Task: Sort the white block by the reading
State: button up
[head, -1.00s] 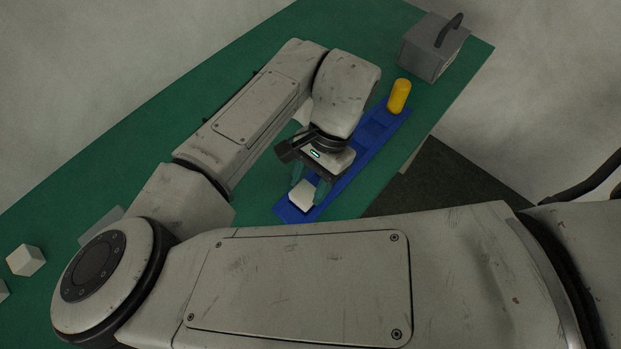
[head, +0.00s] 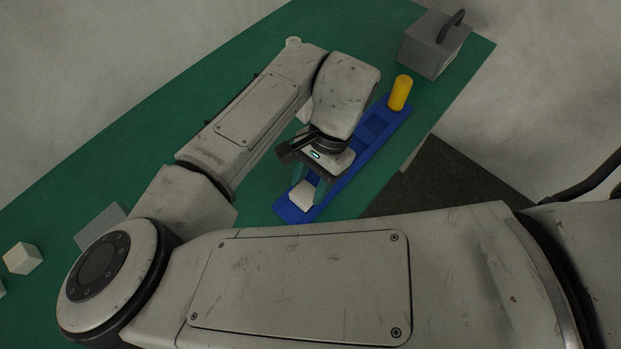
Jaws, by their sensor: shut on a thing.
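The white block (head: 302,194) is at the near end of the long blue tray (head: 341,185). My gripper (head: 310,188) points down over this end of the tray and is shut on the white block, with its teal fingers at the block's sides. I cannot tell whether the block touches the tray floor. A yellow cylinder (head: 400,93) stands upright at the tray's far end. No reading can be made out; my arm hides part of the table.
A grey box with a dark handle (head: 431,50) stands at the far right of the green table (head: 130,150). A pale cube (head: 22,258) lies at the left. A grey flat-sided thing (head: 101,223) is partly hidden behind my arm. The table's right edge runs close beside the tray.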

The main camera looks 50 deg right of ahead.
aim_at(311, 186)
jog(key=shift+f, duration=0.2)
jog(key=o, duration=1.2)
notch_tip(311, 186, up, 6)
jog(key=p, duration=0.6)
